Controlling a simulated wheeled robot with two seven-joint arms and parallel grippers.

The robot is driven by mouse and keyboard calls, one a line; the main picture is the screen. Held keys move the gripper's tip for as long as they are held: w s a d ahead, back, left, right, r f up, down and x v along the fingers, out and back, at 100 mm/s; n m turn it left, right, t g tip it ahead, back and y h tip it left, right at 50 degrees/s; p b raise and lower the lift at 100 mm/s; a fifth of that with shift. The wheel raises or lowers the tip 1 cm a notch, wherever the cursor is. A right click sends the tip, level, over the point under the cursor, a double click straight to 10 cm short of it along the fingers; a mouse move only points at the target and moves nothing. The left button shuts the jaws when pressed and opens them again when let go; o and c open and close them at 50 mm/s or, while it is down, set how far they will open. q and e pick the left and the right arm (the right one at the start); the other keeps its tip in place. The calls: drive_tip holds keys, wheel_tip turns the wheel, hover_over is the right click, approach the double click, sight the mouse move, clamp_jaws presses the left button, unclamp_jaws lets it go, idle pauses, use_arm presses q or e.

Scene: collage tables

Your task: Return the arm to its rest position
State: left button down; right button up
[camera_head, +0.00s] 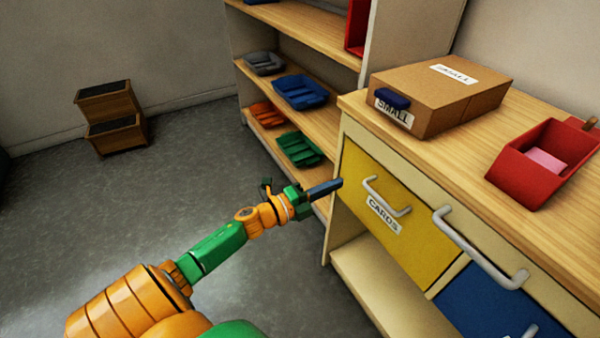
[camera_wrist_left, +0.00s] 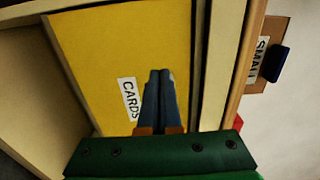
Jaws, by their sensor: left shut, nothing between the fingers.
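My left arm, orange and green, reaches in from the lower left in the head view. Its left gripper (camera_head: 325,188) is shut and empty, in front of the upper left part of the cabinet. In the left wrist view the dark fingers (camera_wrist_left: 160,95) lie together before the yellow drawer (camera_wrist_left: 95,50) and its CARDS label (camera_wrist_left: 130,98). In the head view the yellow drawer (camera_head: 420,250) looks closed, with a pale handle (camera_head: 386,196). I cannot tell how far the fingertips are from the cabinet. My right gripper is not in view.
A cardboard box marked SMALL (camera_head: 440,90) and a red bin (camera_head: 530,180) with a pink item (camera_head: 545,161) stand on the cabinet. A blue drawer (camera_head: 490,300) is at lower right. Shelves with coloured trays (camera_head: 301,92) stand behind. Open floor (camera_head: 190,170) lies left, with a wooden step (camera_head: 113,125).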

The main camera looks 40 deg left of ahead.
use_arm(q)
drive_tip(key=v, duration=0.7)
drive_tip(key=s+a+f+n+g+y, duration=0.1)
drive_tip(key=s+f+n+g+y, duration=0.2)
drive_tip(key=f, duration=0.5)
drive_tip(key=s+a+f+n+g+y, duration=0.1)
drive_tip(key=s+f+n+y, duration=0.15)
drive_tip(key=f+n, duration=0.45)
drive_tip(key=s+f+n+g+y, duration=0.2)
drive_tip(key=s+f+n, duration=0.15)
drive_tip(key=f, duration=0.55)
drive_tip(key=s+d+f+n+g, duration=0.3)
drive_tip(key=s+d+f+g, duration=0.15)
drive_tip(key=s+f, duration=0.5)
drive_tip(key=s+d+f+n+g+h, duration=0.1)
drive_tip(key=s+d+f+g, duration=0.15)
drive_tip(key=s, duration=0.45)
drive_tip(key=s+d+f+n+g, duration=0.2)
drive_tip(key=s+d+g, duration=0.15)
drive_tip(key=s, duration=0.25)
wheel_tip(320, 180, up, 18)
drive_tip(key=p, duration=1.8)
drive_tip(key=shift+s+d+f, duration=0.15)
drive_tip(key=shift+s+d, duration=0.2)
drive_tip(key=shift+s, duration=0.05)
